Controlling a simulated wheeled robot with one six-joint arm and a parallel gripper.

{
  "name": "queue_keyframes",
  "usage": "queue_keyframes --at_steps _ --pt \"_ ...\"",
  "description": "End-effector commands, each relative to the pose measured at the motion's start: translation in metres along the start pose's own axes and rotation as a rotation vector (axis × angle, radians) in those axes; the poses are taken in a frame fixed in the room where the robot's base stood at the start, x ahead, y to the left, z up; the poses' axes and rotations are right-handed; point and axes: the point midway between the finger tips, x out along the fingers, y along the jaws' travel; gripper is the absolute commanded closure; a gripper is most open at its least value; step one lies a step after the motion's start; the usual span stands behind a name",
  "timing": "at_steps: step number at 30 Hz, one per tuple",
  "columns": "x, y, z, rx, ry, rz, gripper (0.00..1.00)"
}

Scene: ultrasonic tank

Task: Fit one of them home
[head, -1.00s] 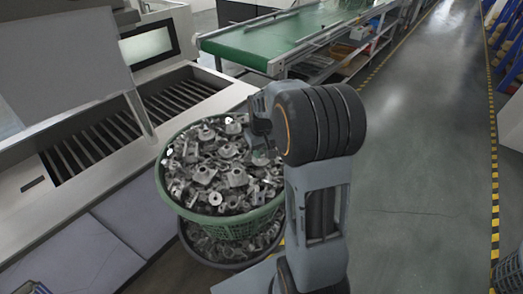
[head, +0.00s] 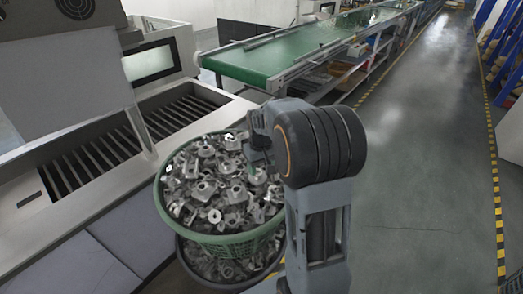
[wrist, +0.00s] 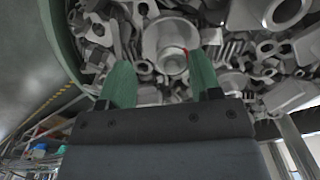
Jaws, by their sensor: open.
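Many grey metal parts (head: 215,215) fill a green basket (head: 210,243) in the head view. They have rings, bores and flanges and lie jumbled together. My gripper (head: 254,170) is over the right side of the basket, partly hidden by my own wrist. In the wrist view my gripper (wrist: 160,82) shows two green fingers spread apart, with the metal parts just beyond the tips. A round flanged part (wrist: 172,45) lies between and beyond the fingertips. Nothing is visibly held. Whether a finger touches a part cannot be told.
A second, darker basket (head: 225,268) of parts stands beneath the green one. A steel tank bench (head: 50,222) with slatted openings (head: 90,165) stands at left. A green conveyor (head: 290,58) runs behind. The grey floor (head: 425,170) at right is clear.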

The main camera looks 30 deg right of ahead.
Motion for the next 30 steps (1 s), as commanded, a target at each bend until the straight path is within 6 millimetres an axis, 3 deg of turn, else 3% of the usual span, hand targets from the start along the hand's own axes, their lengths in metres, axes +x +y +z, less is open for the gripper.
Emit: queue_keyframes --at_steps 15,21,30 --pt "-0.103 0.002 0.0 0.001 0.015 0.004 0.42" --pt "-0.124 0.002 0.0 0.002 0.014 0.003 0.42" --pt "-0.131 0.002 0.001 0.002 0.013 0.003 0.42"
